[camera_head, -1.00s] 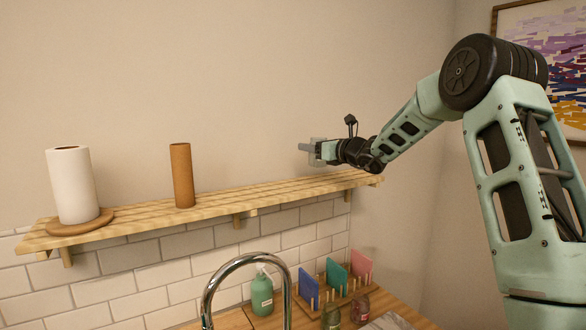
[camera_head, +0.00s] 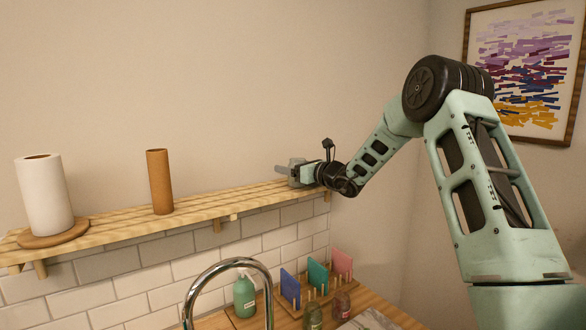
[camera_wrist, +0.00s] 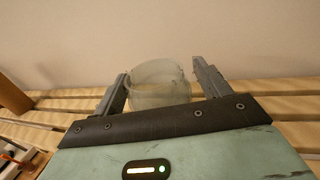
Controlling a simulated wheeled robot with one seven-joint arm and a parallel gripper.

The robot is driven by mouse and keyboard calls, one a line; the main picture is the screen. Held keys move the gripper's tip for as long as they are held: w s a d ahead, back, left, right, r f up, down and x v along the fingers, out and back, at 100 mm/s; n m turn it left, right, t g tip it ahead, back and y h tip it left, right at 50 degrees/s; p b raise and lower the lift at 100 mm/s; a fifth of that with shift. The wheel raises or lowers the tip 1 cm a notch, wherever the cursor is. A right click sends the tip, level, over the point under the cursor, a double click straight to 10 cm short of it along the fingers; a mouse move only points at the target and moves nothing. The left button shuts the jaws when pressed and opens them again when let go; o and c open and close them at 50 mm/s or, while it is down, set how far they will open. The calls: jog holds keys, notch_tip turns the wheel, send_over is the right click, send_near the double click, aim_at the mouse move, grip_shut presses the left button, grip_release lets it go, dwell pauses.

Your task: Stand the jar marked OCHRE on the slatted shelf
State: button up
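A pale, see-through jar (camera_wrist: 158,84) stands between the two fingers of my gripper (camera_wrist: 162,84) in the wrist view. In the head view my gripper (camera_head: 290,171) is low over the right end of the slatted shelf (camera_head: 230,204); the jar is hard to make out there. The slats (camera_wrist: 262,86) also show behind the jar in the wrist view. I cannot tell whether the jar touches them.
A white paper roll on a wooden stand (camera_head: 44,195) and a brown tube (camera_head: 160,182) stand on the shelf's left half. Shelf between tube and gripper is clear. Below are a faucet (camera_head: 230,264), a green bottle (camera_head: 245,296) and coloured boards in a rack (camera_head: 317,273).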

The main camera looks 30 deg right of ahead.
jog(key=shift+r, duration=0.15)
jog(key=b+v, duration=0.5)
jog(key=v, duration=0.7)
jog(key=shift+a, duration=0.1)
jog(key=s+a+f+n+g+y, duration=0.25)
jog(key=s+a+n+g, duration=0.2)
jog(key=a, duration=0.65)
jog(key=s+a+f+n+g+y, duration=0.2)
jog(key=s+a+f+n+g, duration=0.15)
jog(key=a+n, duration=0.45)
jog(key=s+a+f+n+g+y, duration=0.2)
jog(key=s+a+n+g, duration=0.15)
jog(key=a, duration=0.95)
jog(key=s+a+f+n+g+h, duration=0.2)
jog(key=s+a+f+n+g, duration=0.15)
jog(key=s, duration=0.25)
jog(key=s+a+f+n+g+h, duration=0.1)
jog(key=s+a+f+n+g, duration=0.1)
jog(key=s+a+n, duration=0.3)
jog(key=s+d+f+n+h, duration=0.1)
jog(key=s+f+n+h, duration=0.1)
jog(key=s+n, duration=0.6)
jog(key=s+d+f+n+h, duration=0.2)
jog(key=s+n+h, duration=0.3)
jog(key=s+n, duration=0.3)
jog(key=shift+f, duration=0.45)
